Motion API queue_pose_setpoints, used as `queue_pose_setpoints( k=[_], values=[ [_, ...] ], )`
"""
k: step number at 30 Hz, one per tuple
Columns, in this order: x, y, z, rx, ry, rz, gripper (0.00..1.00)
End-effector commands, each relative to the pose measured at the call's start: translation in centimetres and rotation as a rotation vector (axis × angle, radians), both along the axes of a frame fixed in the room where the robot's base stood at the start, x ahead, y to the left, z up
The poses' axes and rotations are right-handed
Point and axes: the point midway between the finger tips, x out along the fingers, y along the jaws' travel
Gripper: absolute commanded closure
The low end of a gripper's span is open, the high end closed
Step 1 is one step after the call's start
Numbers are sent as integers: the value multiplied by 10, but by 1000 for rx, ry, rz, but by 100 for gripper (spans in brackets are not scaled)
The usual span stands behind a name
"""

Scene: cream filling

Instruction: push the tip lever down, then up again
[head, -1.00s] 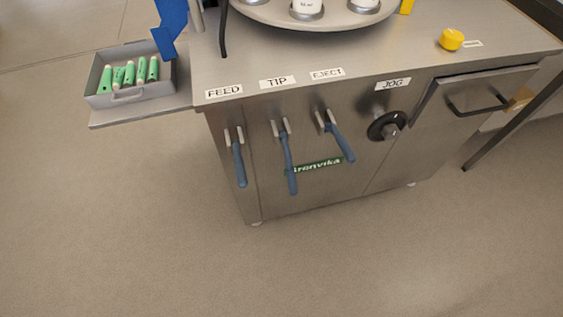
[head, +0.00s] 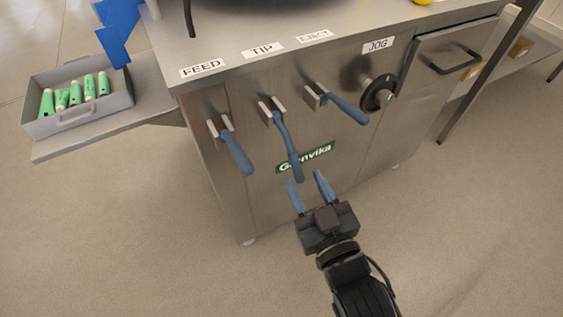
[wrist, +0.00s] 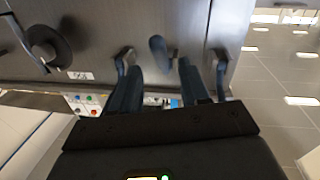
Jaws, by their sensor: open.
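The tip lever (head: 286,143) is the middle of three blue-handled levers, below the TIP label (head: 262,49). Its handle hangs down from its bracket, slightly slanted. My gripper (head: 306,179) is open, its two blue fingers pointing up at the panel. In the head view the handle's lower end appears between the fingertips, close to the left one. In the wrist view, which is upside down, the tip lever (wrist: 158,46) shows between my fingers (wrist: 158,72). I see no clear contact.
The feed lever (head: 236,152) hangs on the left and the eject lever (head: 343,104) slants on the right, both close by. The jog knob (head: 380,93) is farther right. A grey tray (head: 76,118) of green tubes sits on the left shelf. The floor in front is clear.

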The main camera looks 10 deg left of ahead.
Motion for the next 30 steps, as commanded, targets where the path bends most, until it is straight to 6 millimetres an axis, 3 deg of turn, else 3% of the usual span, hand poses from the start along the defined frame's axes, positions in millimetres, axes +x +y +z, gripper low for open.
queue_pose_setpoints(
  k=[18, 30],
  values=[
    [66, 32, 0, 0, -3, 1, 55],
    [71, 34, 1, 1, -2, 1, 56]
  ],
)
